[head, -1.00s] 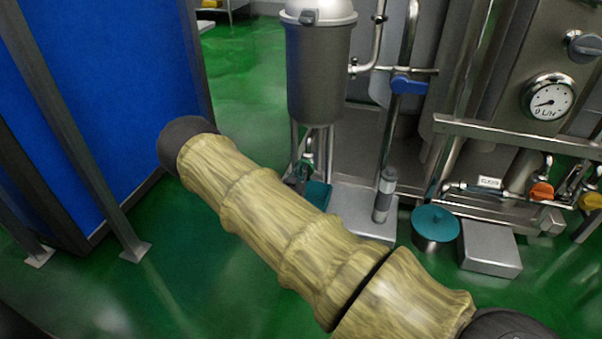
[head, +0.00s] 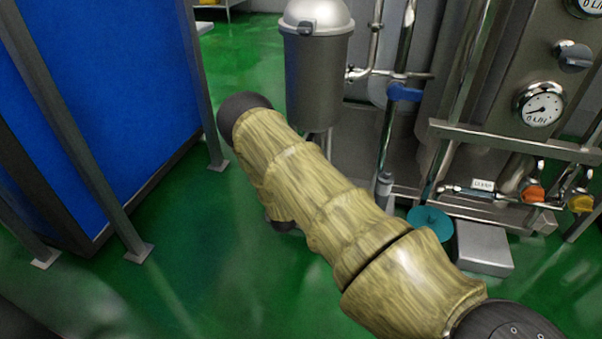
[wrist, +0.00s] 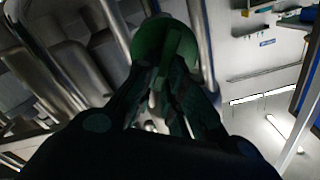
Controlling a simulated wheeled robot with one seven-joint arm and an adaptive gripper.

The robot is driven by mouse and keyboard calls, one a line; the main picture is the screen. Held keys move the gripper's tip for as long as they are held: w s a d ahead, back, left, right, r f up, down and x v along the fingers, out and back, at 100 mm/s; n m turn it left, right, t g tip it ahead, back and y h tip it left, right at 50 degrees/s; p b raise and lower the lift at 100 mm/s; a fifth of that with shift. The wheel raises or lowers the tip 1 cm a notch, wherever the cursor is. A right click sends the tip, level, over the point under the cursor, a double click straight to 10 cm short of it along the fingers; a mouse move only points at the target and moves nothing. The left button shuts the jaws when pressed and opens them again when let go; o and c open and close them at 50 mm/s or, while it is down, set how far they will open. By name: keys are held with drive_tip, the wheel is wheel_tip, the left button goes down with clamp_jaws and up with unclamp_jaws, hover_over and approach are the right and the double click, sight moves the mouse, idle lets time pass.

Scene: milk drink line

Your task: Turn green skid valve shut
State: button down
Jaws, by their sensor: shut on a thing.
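In the wrist view the green valve (wrist: 152,38) shows as a round green body with a raised bar-like handle, on steel pipework. My gripper (wrist: 172,75) is shut on the green handle, its dark fingers on either side of the bar. In the head view my arm covers the green valve and my gripper, so neither can be made out there.
A grey canister (head: 318,80) with a domed lid stands behind my arm. A blue valve handle (head: 405,92), an orange valve (head: 532,190) and a yellow valve (head: 580,202) sit on nearby pipes. A blue panel (head: 100,110) stands at left. Green floor is open between.

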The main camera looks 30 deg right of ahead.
drive_tip(key=m+p, duration=0.1)
drive_tip(key=m, duration=0.2)
drive_tip(key=f+m+p, duration=0.1)
drive_tip(key=m, duration=0.3)
drive_tip(key=m+p, duration=0.1)
drive_tip(key=m, duration=0.2)
drive_tip(key=shift+s+d+f+m, duration=0.2)
drive_tip(key=shift+s+d+m, duration=0.1)
drive_tip(key=shift+m, duration=0.1)
idle(0.3)
drive_tip(key=c, duration=1.5)
unclamp_jaws()
drive_tip(key=shift+a, duration=0.1)
drive_tip(key=v, duration=1.2)
